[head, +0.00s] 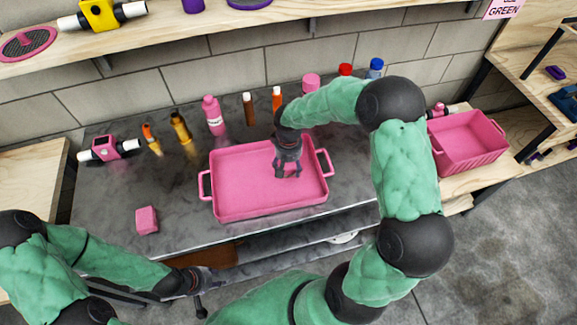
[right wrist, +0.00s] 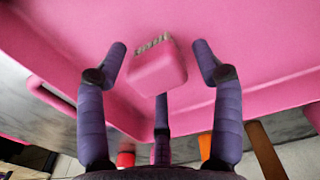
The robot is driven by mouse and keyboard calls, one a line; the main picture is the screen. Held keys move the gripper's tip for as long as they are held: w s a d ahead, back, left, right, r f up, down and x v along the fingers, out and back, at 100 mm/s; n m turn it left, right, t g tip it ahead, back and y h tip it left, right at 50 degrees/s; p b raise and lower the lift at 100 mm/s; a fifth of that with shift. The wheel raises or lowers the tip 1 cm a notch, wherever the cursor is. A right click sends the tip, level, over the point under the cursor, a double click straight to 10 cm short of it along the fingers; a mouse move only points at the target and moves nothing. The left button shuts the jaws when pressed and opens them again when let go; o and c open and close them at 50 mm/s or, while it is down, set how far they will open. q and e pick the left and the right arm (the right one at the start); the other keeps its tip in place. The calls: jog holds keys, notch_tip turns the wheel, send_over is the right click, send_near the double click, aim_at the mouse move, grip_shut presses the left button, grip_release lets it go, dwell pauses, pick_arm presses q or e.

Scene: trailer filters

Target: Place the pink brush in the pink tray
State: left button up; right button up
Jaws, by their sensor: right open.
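The pink tray (head: 232,188) lies on the dark grey counter, its handles at left and right. My right gripper (head: 288,174) points down over the inside of the tray, with its fingers apart. In the right wrist view, the pink brush (right wrist: 158,70), a pink block with pale bristles at one end, is between the open fingers (right wrist: 160,62) against the pink tray floor (right wrist: 230,25). I cannot tell whether it rests on the floor. In the head view the gripper mostly hides it. My left gripper (head: 203,284) is at the counter's front edge, away from the tray; its fingers are unclear.
A pink block (head: 147,220) lies on the counter left of the tray. Several bottles, including a pink one (head: 213,115), stand along the back wall. A pink bin (head: 468,140) is at the right. A wooden shelf (head: 180,35) runs above the counter.

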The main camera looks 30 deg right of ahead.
aim_at(288, 165)
notch_tip(288, 165, up, 11)
jog(key=p, duration=0.2)
jog(key=shift+p, duration=0.35)
